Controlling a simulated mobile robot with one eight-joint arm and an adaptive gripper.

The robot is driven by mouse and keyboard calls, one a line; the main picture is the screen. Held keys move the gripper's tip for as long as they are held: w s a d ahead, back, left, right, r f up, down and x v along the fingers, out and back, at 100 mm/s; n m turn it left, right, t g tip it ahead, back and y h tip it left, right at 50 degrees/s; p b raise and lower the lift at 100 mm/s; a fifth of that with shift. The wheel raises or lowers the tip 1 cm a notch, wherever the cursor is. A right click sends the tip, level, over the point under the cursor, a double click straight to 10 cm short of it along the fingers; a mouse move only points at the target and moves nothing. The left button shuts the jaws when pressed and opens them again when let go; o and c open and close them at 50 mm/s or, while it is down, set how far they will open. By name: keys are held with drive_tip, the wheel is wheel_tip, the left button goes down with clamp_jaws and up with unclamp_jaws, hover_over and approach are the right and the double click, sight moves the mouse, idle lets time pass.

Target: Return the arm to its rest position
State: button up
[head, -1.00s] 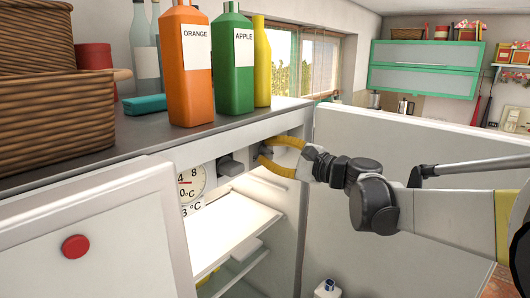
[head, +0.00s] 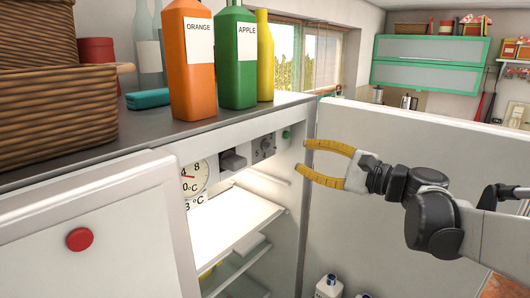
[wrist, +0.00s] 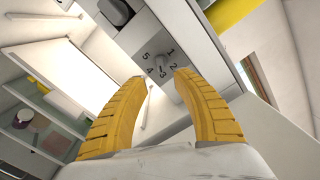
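My gripper (head: 303,157) has yellow fingers spread apart with nothing between them. It is in front of the open white fridge door (head: 385,140), to the right of the fridge's lit interior. In the wrist view my gripper (wrist: 158,80) also shows open, with a numbered control dial (wrist: 160,62) visible beyond the fingertips and apart from them. In the head view the dial (head: 265,146) sits on the panel under the counter, left of the gripper, with a small green spot beside it.
A thermometer gauge (head: 194,178) and shelf (head: 235,225) are inside the fridge. Orange (head: 190,75), green (head: 237,70) and yellow (head: 265,60) bottles stand on the counter above, near a wicker basket (head: 60,100). Another white door (head: 95,235) is at the lower left.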

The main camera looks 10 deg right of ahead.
drive_tip(key=shift+s+d, duration=0.15)
drive_tip(key=shift+s, duration=0.2)
drive_tip(key=shift+f, duration=0.1)
drive_tip(key=s+a+f+n+g+h+b, duration=0.1)
drive_tip(key=s+a+f+n+g+b, duration=0.25)
drive_tip(key=f, duration=0.65)
drive_tip(key=s+a+f+n+g+h+b, duration=0.1)
drive_tip(key=s+a+f+n+h+b, duration=0.2)
drive_tip(key=f+b, duration=0.55)
drive_tip(key=s+a+f+n+g+b, duration=0.2)
drive_tip(key=s+a+f+b, duration=0.2)
drive_tip(key=f, duration=0.7)
drive_tip(key=s+d+f+n+h+b, duration=0.2)
drive_tip(key=f+b, duration=0.4)
drive_tip(key=f, duration=0.4)
drive_tip(key=s+d+f+n+h+b, duration=0.1)
drive_tip(key=s+f+n+h+b, duration=0.3)
drive_tip(key=f, duration=0.7)
drive_tip(key=s+n+g+b, duration=0.1)
drive_tip(key=s+n+b, duration=0.1)
drive_tip(key=s, duration=0.1)
drive_tip(key=shift+s+d+h+b, duration=0.2)
drive_tip(key=shift+d+h+b, duration=0.1)
drive_tip(key=shift+d+b, duration=0.1)
idle(1.6)
